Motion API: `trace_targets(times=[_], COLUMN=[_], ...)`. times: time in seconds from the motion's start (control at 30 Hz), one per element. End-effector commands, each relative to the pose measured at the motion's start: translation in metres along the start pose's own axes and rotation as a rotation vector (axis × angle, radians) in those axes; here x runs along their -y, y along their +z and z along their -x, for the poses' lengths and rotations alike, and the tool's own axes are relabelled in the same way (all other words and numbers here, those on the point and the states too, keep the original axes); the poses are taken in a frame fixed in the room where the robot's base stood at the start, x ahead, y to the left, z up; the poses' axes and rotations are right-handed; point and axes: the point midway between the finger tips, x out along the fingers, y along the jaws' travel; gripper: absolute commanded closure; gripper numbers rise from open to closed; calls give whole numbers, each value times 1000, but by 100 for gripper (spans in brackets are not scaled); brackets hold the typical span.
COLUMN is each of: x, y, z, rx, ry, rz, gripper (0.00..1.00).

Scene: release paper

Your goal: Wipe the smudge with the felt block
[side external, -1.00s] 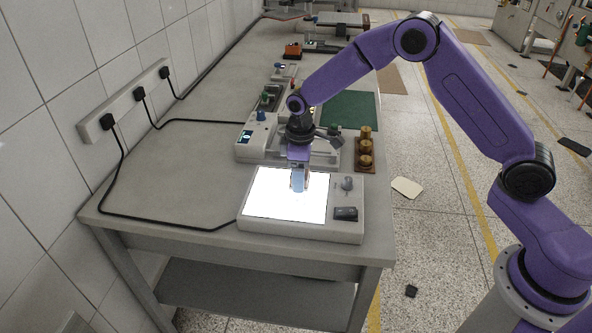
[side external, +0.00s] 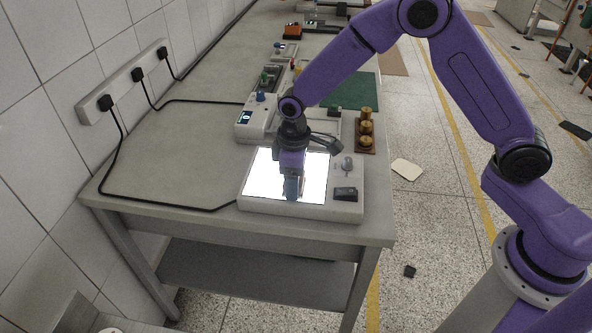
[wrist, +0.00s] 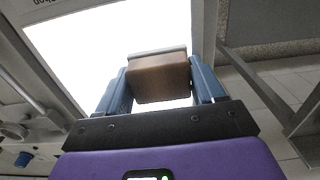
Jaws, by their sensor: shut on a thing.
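My gripper (side external: 292,194) is shut on the felt block, which shows in the wrist view as a brown wooden block (wrist: 160,78) with a pale grey felt layer (wrist: 156,51). Both blue fingers (wrist: 162,88) press its sides. In the side view the fingers largely hide the block. They are low over the bright white lit panel (side external: 262,172), close to its near edge; I cannot tell whether the felt touches it. The panel is set in a grey-white box. I cannot make out a smudge in either view; glare or the gripper may hide it.
A knob (side external: 347,164) and a black switch (side external: 345,194) sit right of the panel. Brass weights (side external: 366,127) stand on a brown rack behind it. A white instrument (side external: 250,123) is behind left. The bench is clear to the left, apart from a black cable (side external: 150,202).

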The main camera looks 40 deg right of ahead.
Motion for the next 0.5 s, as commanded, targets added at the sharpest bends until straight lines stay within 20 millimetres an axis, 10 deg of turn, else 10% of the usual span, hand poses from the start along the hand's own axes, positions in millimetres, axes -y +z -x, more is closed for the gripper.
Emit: trace_targets(times=[0.5], x=[5], y=[0], z=[51], rx=[-2], ry=[0], rz=[1], gripper=[60])
